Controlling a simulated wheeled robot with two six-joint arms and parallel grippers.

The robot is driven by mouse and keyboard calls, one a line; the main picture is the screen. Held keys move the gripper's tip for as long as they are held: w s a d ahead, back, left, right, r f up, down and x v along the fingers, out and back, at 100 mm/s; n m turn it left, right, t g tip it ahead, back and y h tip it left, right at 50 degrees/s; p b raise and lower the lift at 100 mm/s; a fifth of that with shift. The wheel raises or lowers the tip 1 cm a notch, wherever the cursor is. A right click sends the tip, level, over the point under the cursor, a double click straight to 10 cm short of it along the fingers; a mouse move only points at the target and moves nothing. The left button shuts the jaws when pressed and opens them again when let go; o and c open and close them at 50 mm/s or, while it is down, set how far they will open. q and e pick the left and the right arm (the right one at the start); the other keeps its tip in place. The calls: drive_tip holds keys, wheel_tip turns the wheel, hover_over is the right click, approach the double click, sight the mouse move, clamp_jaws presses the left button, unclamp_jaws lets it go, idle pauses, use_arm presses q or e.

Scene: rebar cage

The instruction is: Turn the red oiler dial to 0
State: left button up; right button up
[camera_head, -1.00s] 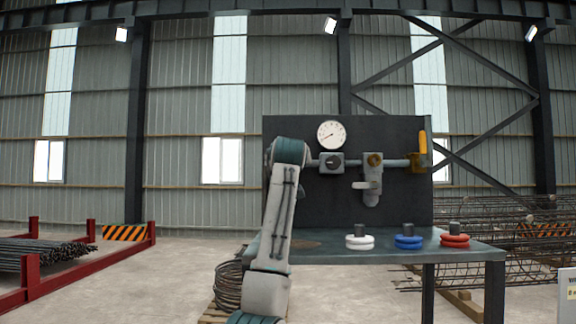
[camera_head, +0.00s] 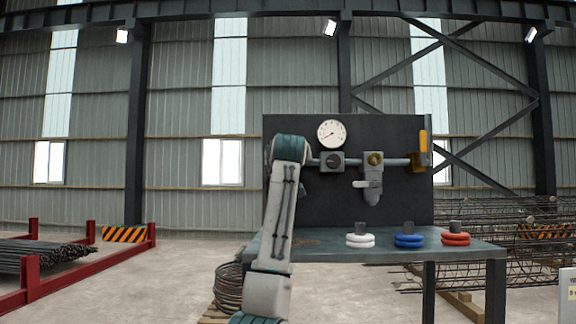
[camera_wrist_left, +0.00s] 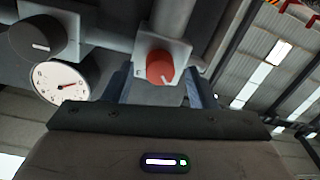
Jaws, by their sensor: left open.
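The red dial (camera_wrist_left: 160,67) sits on a pale square block on a grey pipe in the left wrist view. It has a small pale mark near its lower edge. My left gripper (camera_wrist_left: 158,88) is open, with one blue-grey finger on each side of the dial. I cannot tell whether either finger touches it. In the head view my left arm (camera_head: 283,215) rises in front of the dark panel and hides the red dial and most of the gripper. My right gripper is out of view.
White (camera_head: 360,240), blue (camera_head: 408,241) and red (camera_head: 455,239) ring stacks stand on the bench (camera_head: 385,257).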

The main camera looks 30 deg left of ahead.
use_arm(q)
drive_tip(key=b+v, duration=0.5)
drive_tip(key=v, duration=0.4)
drive_tip(key=shift+s, duration=0.25)
drive_tip(key=shift+d, duration=0.15)
